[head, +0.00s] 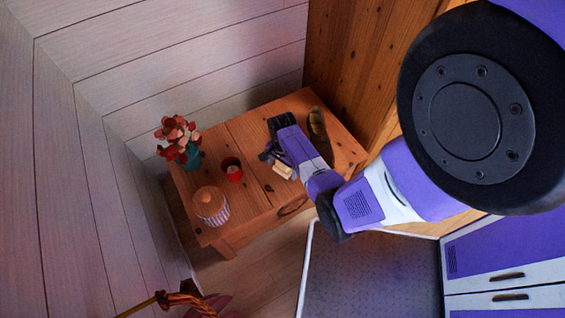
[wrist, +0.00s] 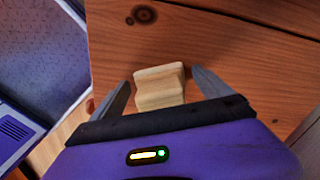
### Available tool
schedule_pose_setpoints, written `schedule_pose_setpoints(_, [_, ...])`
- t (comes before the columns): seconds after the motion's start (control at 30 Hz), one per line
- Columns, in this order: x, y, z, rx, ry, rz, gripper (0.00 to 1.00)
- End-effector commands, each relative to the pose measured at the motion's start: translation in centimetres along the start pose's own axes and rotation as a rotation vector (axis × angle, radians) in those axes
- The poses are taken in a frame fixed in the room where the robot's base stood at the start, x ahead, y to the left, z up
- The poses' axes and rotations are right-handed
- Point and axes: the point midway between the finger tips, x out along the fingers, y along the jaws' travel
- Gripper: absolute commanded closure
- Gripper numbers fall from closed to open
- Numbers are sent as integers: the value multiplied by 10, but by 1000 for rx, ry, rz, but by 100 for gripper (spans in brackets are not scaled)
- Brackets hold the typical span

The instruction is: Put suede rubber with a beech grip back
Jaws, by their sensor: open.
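The suede rubber with a beech grip (wrist: 158,94) is a small pale wooden block with a stepped top. It lies on the wooden table, and it also shows in the head view (head: 283,171) near the table's front right part. My gripper (wrist: 161,84) is open, with one finger on each side of the block in the wrist view. I see gaps between the block and both fingers. In the head view my gripper (head: 268,157) is beside the block, partly hidden by my arm. The block's near end lies close to the gripper's palm edge.
A wooden panel (head: 350,60) stands behind the table's right side.

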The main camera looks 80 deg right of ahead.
Motion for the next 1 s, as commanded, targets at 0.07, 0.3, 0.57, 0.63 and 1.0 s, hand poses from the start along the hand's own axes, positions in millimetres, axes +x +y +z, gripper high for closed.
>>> schedule_pose_setpoints(0.07, [-8, -1, 0, 0, 1, -3, 11])
schedule_pose_setpoints(0.3, [-53, -1, 0, 0, 2, -4, 11])
schedule_pose_setpoints(0.57, [-101, 0, 0, 0, 1, -2, 11])
schedule_pose_setpoints(0.63, [-109, 0, 0, 0, 1, -2, 11])
schedule_pose_setpoints(1.0, [-103, 12, 38, -192, 64, -91, 11])
